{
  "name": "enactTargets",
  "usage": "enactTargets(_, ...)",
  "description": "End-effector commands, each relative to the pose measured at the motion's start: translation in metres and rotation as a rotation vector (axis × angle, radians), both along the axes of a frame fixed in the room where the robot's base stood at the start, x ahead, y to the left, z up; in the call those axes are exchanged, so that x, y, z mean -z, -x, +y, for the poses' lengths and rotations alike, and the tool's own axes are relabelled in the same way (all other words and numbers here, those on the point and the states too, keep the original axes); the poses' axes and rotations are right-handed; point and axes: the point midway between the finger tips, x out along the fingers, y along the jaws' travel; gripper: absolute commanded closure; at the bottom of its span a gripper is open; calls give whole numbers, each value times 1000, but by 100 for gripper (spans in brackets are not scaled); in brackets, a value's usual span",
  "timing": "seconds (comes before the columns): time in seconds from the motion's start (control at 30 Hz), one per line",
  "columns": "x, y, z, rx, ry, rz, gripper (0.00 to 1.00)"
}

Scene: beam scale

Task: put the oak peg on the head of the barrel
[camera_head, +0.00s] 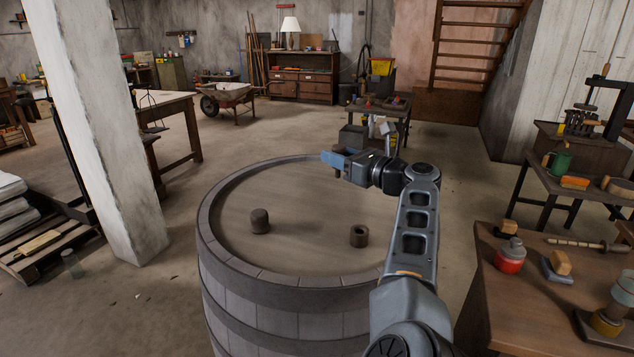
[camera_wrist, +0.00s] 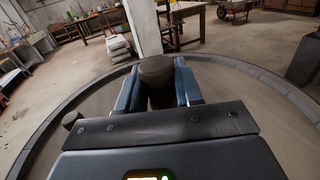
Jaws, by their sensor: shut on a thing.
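The barrel (camera_head: 228,278) stands upright in front of me, its round wooden head (camera_head: 305,200) set inside a raised rim. My gripper (camera_head: 334,161) is over the far part of the head. In the wrist view, my gripper (camera_wrist: 158,88) is shut on a dark brown round-topped peg (camera_wrist: 156,68), which looks like the oak peg. In the head view only a bit of this peg (camera_head: 338,173) shows below the blue fingers. I cannot tell whether its bottom touches the head; the wrist hides its lower part.
A dark round-topped stub (camera_head: 260,220) stands on the head at left. A short hollow brown cylinder (camera_head: 359,237) stands near the front right. Bare wood lies between them. A workbench (camera_head: 520,300) with tools is at right, a pale pillar (camera_head: 100,130) at left.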

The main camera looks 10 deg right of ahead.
Motion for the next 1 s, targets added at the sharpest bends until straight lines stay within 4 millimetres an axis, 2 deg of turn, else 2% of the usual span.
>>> enactTargets(0.03, 6, -4, 11, -3, -3, 2, 94)
enactTargets(0.13, 16, -10, 28, -3, -4, 1, 94)
enactTargets(0.3, 27, -17, 43, 0, -2, -1, 94)
enactTargets(0.43, 35, -18, 46, 1, -2, 1, 94)
enactTargets(0.7, 68, -18, 45, 1, -2, 1, 94)
enactTargets(1.0, 70, -17, 45, 2, -1, 0, 94)
